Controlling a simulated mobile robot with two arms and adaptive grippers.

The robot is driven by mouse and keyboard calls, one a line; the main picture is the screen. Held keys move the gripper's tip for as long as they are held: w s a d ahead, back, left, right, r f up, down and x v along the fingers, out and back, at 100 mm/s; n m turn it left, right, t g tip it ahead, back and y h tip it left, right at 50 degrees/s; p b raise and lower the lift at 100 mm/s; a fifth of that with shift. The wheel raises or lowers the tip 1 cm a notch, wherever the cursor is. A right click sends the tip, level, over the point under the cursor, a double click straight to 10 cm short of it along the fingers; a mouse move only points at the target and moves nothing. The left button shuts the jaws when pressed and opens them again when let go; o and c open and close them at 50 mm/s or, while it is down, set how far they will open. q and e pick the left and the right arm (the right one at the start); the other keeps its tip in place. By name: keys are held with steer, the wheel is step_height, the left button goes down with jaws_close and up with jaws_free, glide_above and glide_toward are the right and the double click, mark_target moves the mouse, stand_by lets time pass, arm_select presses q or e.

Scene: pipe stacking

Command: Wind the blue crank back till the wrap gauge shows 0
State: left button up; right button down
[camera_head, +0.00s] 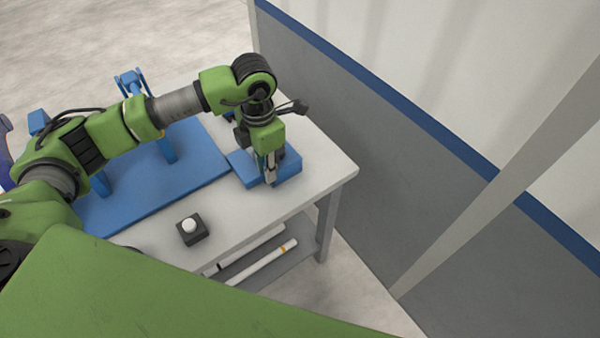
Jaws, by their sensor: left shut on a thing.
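My left gripper (270,173) points down over the blue block (287,179) at the right end of the table. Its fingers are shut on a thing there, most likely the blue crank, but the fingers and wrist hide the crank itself. I cannot make out the crank's angle. No wrap gauge reading can be made out in this view. My right gripper is not in view.
The blue base plate (196,178) with blue uprights lies on the grey-white table (318,170). A black box with a white button (190,229) sits near the front edge. White pipes (262,262) lie on the shelf below. A grey wall (370,160) stands close on the right.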

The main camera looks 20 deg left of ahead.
arm_select(q)
steer(key=shift+w+a+r, duration=0.15)
steer(key=shift+w+a, duration=0.1)
steer(key=shift+a, duration=0.05)
steer(key=shift+w, duration=0.1)
steer(key=a, duration=0.1)
steer(key=w+a+b, duration=0.1)
steer(key=a, duration=0.1)
steer(key=shift+a, duration=0.15)
steer(key=a, duration=0.1)
steer(key=w+a+b, duration=0.1)
steer(key=a+b, duration=0.1)
steer(key=shift+w+f, duration=0.2)
steer(key=shift+w, duration=0.1)
